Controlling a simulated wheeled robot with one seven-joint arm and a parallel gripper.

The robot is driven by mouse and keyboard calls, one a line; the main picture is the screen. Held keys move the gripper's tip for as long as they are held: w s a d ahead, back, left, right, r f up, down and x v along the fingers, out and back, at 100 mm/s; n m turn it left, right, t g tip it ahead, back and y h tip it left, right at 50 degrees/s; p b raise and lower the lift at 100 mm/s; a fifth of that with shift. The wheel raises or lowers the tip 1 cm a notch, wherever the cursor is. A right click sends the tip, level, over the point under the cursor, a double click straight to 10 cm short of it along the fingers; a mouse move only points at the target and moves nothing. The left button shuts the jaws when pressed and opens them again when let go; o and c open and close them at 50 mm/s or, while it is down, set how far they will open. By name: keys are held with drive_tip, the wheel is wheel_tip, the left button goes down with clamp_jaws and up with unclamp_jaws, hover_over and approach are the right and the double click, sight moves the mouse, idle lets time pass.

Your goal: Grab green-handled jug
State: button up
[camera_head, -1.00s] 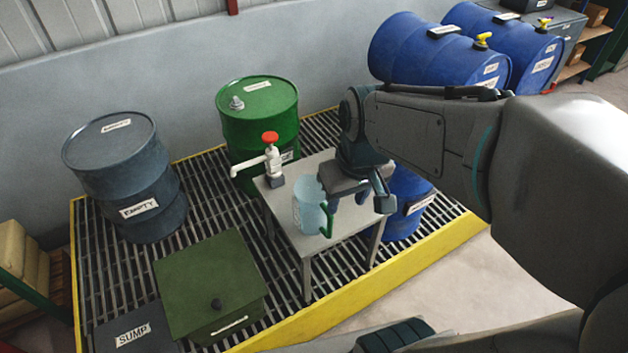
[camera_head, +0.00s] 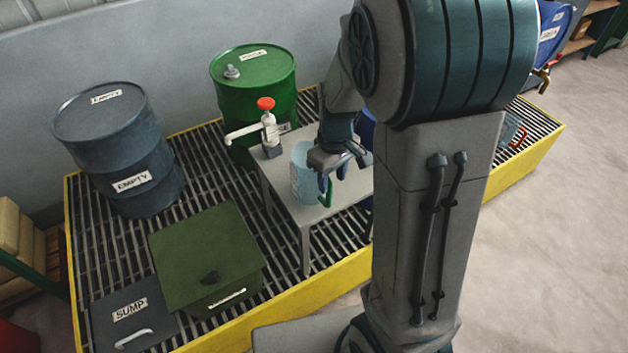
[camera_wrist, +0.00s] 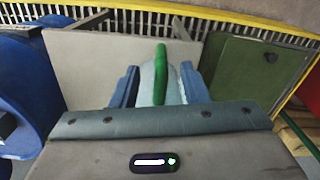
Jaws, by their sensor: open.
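The jug (camera_head: 302,180) is pale, translucent blue with a green handle (camera_head: 326,192). It stands upright on the small grey table (camera_head: 285,215) in the head view. My gripper (camera_head: 330,180) is open at the jug's handle side, and its fingers hide part of the jug. In the wrist view, the green handle (camera_wrist: 160,75) lies between the two blue fingers of my gripper (camera_wrist: 157,85), with the jug's body (camera_wrist: 147,80) behind it. The head view does not show clearly whether a finger touches the handle.
A white tap with a red top (camera_head: 268,125) stands at the table's back left. A green drum (camera_head: 255,90) is behind it. A green box (camera_head: 205,255) and a grey drum (camera_head: 120,150) stand to the left. A yellow-edged grating (camera_head: 290,300) surrounds the table.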

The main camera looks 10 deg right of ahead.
sight(329, 205)
drive_tip(key=shift+w+a+f, duration=0.1)
drive_tip(key=shift+w+f, duration=0.05)
drive_tip(key=shift+f, duration=1.4)
drive_tip(key=shift+w+a+f, duration=0.1)
drive_tip(key=shift+f, duration=1.4)
